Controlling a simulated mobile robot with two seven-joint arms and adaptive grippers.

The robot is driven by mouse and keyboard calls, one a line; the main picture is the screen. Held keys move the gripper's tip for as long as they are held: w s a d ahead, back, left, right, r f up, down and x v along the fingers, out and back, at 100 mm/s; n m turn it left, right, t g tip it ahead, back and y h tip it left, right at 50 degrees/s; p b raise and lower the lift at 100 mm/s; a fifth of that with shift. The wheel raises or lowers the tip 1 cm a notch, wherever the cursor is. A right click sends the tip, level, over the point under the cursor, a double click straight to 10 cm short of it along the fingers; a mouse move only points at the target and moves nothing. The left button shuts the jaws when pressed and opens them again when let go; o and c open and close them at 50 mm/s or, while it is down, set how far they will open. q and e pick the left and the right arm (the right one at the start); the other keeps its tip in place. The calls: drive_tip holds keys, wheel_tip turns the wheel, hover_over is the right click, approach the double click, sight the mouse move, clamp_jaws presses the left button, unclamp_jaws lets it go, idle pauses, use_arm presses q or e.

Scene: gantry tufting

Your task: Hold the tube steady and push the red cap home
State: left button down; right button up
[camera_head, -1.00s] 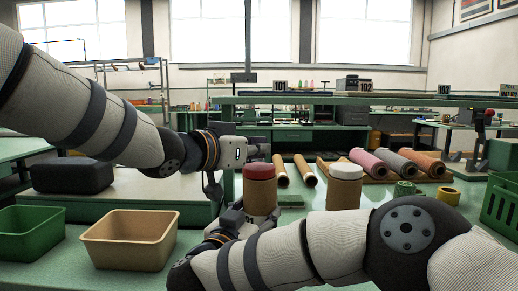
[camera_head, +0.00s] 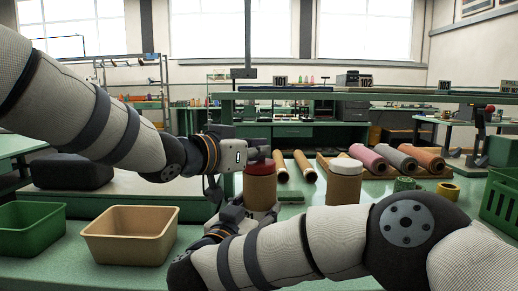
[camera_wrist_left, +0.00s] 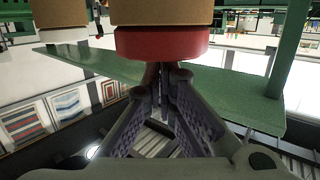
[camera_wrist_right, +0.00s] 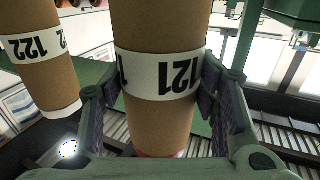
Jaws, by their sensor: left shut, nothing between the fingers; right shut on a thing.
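The brown cardboard tube (camera_head: 261,190) stands upright with the red cap (camera_head: 259,169) on its top end. The right wrist view shows its white label (camera_wrist_right: 160,77), marked 121. My right gripper (camera_head: 240,208) is shut around this tube; its fingers lie on both sides in the right wrist view (camera_wrist_right: 160,105). My left gripper (camera_head: 262,154) is shut and empty, its fingertips at the top of the red cap. In the left wrist view the cap (camera_wrist_left: 160,43) is right at the fingertips (camera_wrist_left: 163,72); I cannot tell whether they touch.
A second tube (camera_head: 343,188) with a white cap (camera_head: 346,166) stands to the right, marked 122. Rolls (camera_head: 395,158) lie behind it. A tan bin (camera_head: 130,245) and a green bin (camera_head: 30,235) sit at left. A green crate (camera_head: 500,200) is at far right.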

use_arm(q)
drive_tip(key=shift+r, duration=2.5)
use_arm(e)
drive_tip(key=shift+s+r, duration=0.1)
use_arm(q)
drive_tip(key=v, duration=0.7)
drive_tip(key=shift+s+a, duration=0.15)
drive_tip(key=shift+s, duration=0.05)
use_arm(e)
drive_tip(key=o, duration=1.3)
